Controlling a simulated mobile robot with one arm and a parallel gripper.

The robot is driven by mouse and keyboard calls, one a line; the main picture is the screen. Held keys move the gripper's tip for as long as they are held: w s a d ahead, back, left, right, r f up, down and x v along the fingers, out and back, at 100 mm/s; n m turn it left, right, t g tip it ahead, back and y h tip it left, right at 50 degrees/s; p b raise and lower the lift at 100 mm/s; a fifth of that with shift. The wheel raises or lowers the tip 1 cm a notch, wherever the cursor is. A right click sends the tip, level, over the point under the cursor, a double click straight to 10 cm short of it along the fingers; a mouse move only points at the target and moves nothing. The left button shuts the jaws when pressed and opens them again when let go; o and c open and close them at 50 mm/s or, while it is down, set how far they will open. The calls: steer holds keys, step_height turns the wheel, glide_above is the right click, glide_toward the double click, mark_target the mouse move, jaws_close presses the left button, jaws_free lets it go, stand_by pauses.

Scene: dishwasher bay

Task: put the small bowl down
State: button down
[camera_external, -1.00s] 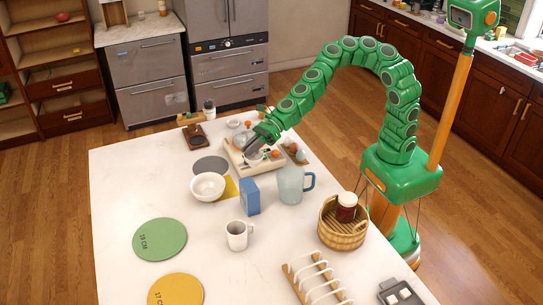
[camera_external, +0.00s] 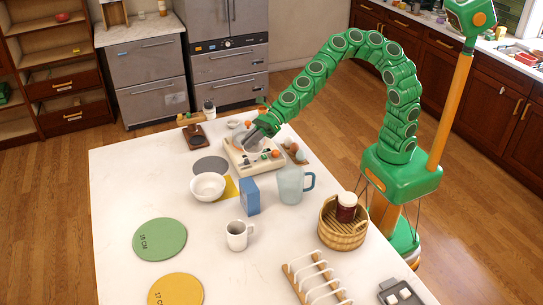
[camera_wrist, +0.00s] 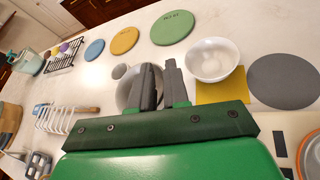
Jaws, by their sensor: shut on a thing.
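My gripper (camera_external: 251,139) is at the far end of the white table, over a cream tray (camera_external: 238,165). In the wrist view its two grey fingers (camera_wrist: 160,82) are shut on the small bowl (camera_wrist: 127,92). The bowl is pale and shows around and left of the left finger; the fingers and the green gripper body hide part of it. It looks held above the tray, though the exact gap is unclear. A larger white bowl (camera_external: 208,186) stands upright, partly over a yellow square mat (camera_external: 232,188); the wrist view shows it too (camera_wrist: 212,62).
A grey round mat (camera_external: 210,165) lies behind the large bowl. Green (camera_external: 160,240) and yellow (camera_external: 175,290) round mats lie bare at left. The table's left side has free room.

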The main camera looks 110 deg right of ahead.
steer(key=shift+r, duration=0.95)
steer(key=w+d+n+y, duration=0.2)
steer(key=w+d, duration=0.1)
steer(key=d, duration=2)
step_height(320, 180, down, 8)
steer(key=shift+r+g, duration=0.15)
steer(key=shift+g, duration=0.25)
